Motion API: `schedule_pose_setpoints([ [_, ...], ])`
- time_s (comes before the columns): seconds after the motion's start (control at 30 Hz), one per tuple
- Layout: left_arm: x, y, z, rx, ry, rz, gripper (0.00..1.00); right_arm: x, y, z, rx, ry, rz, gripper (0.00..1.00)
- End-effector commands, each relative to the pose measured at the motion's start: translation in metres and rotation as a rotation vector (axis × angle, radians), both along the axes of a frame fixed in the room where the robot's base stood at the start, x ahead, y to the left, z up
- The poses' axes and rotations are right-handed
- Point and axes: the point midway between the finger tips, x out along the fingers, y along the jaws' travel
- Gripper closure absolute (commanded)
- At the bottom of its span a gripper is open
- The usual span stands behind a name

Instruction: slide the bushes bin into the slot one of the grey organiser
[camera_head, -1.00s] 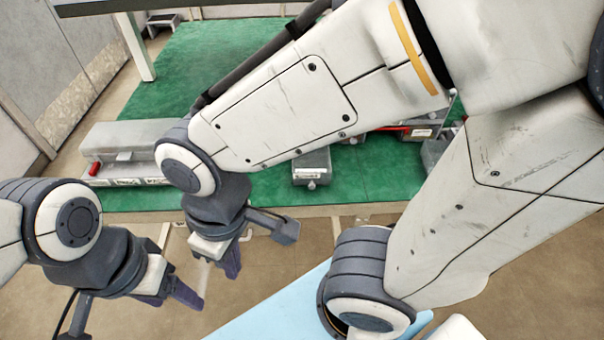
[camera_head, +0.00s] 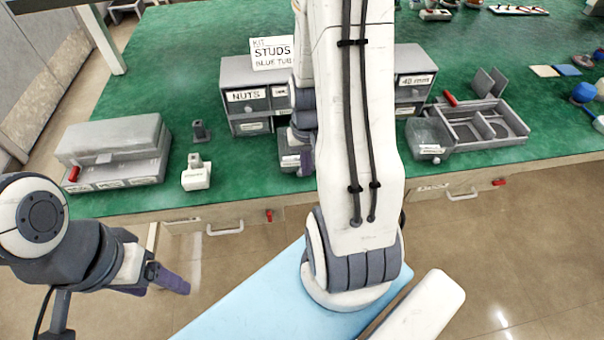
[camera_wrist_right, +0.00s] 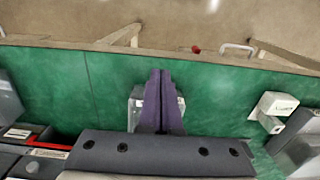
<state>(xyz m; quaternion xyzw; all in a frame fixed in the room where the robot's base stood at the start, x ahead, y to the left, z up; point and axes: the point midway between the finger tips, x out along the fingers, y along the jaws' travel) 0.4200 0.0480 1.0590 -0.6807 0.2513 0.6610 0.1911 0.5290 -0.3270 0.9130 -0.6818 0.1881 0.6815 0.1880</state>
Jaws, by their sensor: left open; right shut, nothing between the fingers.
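The grey organiser (camera_head: 285,124) stands on the green bench, its middle hidden behind my right arm. It carries labels such as NUTS and 40 mm. A small grey bin (camera_head: 288,163) with a white label sits on the bench in front of it; its label is unreadable, so I cannot confirm it is the bushes bin. My right gripper (camera_head: 306,160) is shut and empty beside this bin, covering part of it. In the right wrist view, the shut purple fingers (camera_wrist_right: 161,98) overlap the bin (camera_wrist_right: 135,105); contact is unclear. My left gripper (camera_head: 172,282) is open and empty, off the bench's front edge.
A long grey case (camera_head: 115,140) stands at the left, with a small white-based block (camera_head: 196,176) beside it. A grey divided tray (camera_head: 483,124) and a small bin (camera_head: 429,138) stand to the right. Green bench (camera_head: 190,80) is clear behind the case.

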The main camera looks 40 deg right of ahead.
Motion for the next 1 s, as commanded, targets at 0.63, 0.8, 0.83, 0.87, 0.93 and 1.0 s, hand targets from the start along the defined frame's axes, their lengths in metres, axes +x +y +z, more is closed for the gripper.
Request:
schedule_pose_setpoints([
  [0.63,0.000,0.000,0.004,0.000,0.000,0.000,0.28,0.016,-0.008,-0.094,-0.001,-0.002,0.002,1.00],
  [0.8,0.000,0.000,0.008,0.000,0.000,0.000,0.28,0.031,-0.017,-0.096,-0.001,-0.001,0.002,1.00],
  [0.83,0.000,0.000,0.009,0.000,0.000,0.000,0.28,0.032,-0.018,-0.096,0.000,0.000,0.002,1.00],
  [0.87,0.000,0.000,0.009,0.000,0.000,0.000,0.28,0.033,-0.018,-0.096,0.000,0.000,0.002,1.00],
  [0.93,0.000,0.000,0.009,0.000,0.000,0.000,0.28,0.035,-0.019,-0.096,0.000,0.000,0.002,1.00],
  [1.0,0.000,0.000,0.009,0.000,0.000,0.000,0.28,0.035,-0.020,-0.096,0.000,0.000,0.002,1.00],
])
